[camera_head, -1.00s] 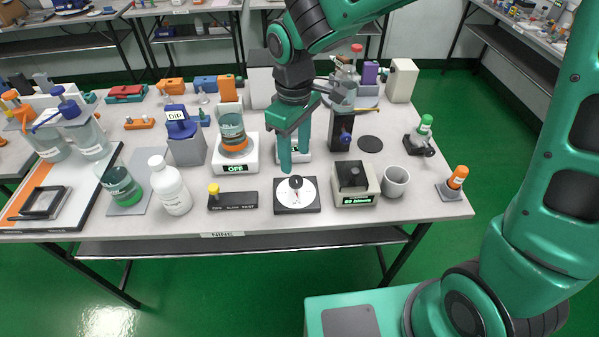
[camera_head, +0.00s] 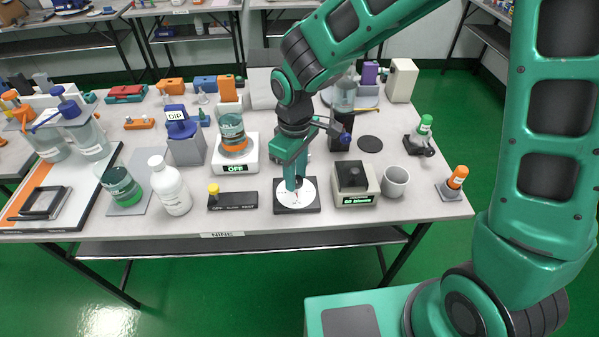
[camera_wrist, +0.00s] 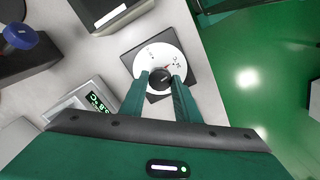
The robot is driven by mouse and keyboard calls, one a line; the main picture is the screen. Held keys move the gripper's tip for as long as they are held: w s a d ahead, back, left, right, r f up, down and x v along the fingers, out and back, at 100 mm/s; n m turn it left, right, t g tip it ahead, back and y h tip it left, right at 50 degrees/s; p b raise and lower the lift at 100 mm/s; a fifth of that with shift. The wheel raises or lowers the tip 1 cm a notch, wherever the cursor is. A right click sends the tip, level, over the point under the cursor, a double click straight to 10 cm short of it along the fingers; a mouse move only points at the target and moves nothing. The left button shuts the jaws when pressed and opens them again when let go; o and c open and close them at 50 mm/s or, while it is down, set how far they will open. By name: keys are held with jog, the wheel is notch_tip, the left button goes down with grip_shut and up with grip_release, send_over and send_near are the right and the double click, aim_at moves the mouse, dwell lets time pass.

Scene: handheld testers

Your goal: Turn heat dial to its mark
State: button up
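The heat dial is a white disc with dark printed marks on a square black plate (camera_head: 308,207), at the front middle of the table. It also shows in the wrist view (camera_wrist: 150,58), with a round black knob (camera_wrist: 160,82) at its centre and a small red line at its upper right edge. My gripper (camera_head: 294,184) points down over the dial. In the wrist view the two green fingers (camera_wrist: 161,78) stand apart, one on each side of the knob. I cannot tell whether they touch it. The fingers hide part of the disc.
A grey box with a black knob and lit display (camera_head: 353,183) stands just right of the dial, then a grey mug (camera_head: 395,181). A black slider panel with a yellow knob (camera_head: 232,201) is to the left. A unit with a green °C readout (camera_wrist: 97,103) is close by.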

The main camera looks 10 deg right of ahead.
jog(key=shift+c, duration=1.3)
jog(key=shift+m, duration=0.9)
jog(key=o, duration=1)
jog(key=shift+o, duration=0.2)
notch_tip(320, 180, up, 11)
jog(key=shift+f, duration=0.15)
